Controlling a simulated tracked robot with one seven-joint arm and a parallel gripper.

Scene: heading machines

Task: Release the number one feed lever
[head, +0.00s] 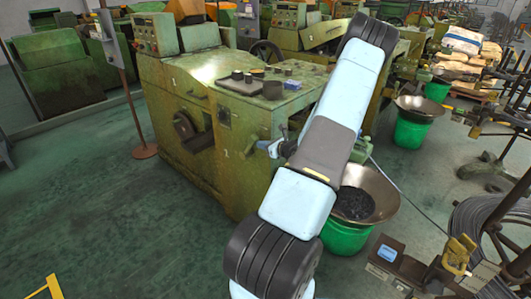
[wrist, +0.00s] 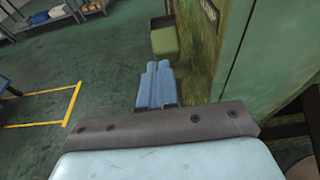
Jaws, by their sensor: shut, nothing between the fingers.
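The olive-green heading machine (head: 180,80) stands left of my arm in the head view. On its front face is a dark round hub with a short bar-like handle (head: 199,143); I cannot tell for certain whether this is the number one feed lever. My gripper (head: 266,146) shows as small light-blue tips at the machine's front right, with my arm hiding the rest. In the wrist view, the two blue fingers of my gripper (wrist: 155,85) lie together, with nothing between them. A yellow-green block (wrist: 165,38) stands beyond the fingertips, apparently apart from them, beside the machine wall.
The machine's green side (wrist: 245,70) rises close on the right in the wrist view. A wide metal bowl on a green bucket (head: 360,195) stands right of my arm. A wire coil (head: 490,235) lies at far right. Green floor (head: 90,185) is clear at left.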

